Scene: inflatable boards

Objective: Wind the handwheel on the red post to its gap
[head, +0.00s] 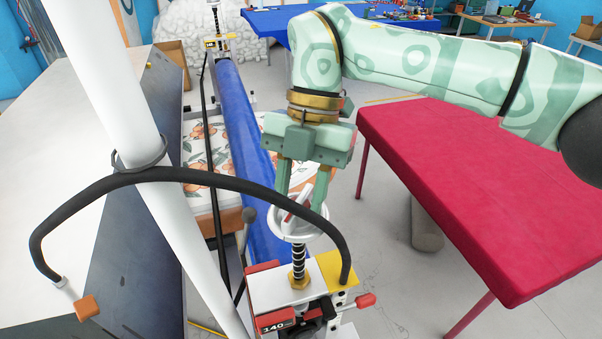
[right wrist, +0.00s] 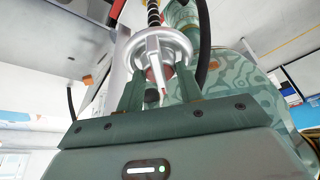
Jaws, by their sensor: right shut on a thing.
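The pale handwheel (head: 284,222) sits on top of a dark threaded screw (head: 299,258) above the near red-and-white post (head: 263,292), which carries a "140" label. A red-and-white bar crosses the wheel. My right gripper (head: 300,198) reaches down from above, its two green fingers shut on the wheel's middle. In the right wrist view the wheel (right wrist: 178,38) shows between the fingers of my gripper (right wrist: 157,88), with the screw beyond it. I cannot make out the wheel's gap. My left gripper is not in view.
A black hose (head: 230,181) arches across the front to the post. A blue roll (head: 240,125) runs back to a far post (head: 213,42). A red-topped table (head: 455,190) stands right, with a grey cylinder (head: 425,225) on the floor beneath. A white table (head: 75,130) is left.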

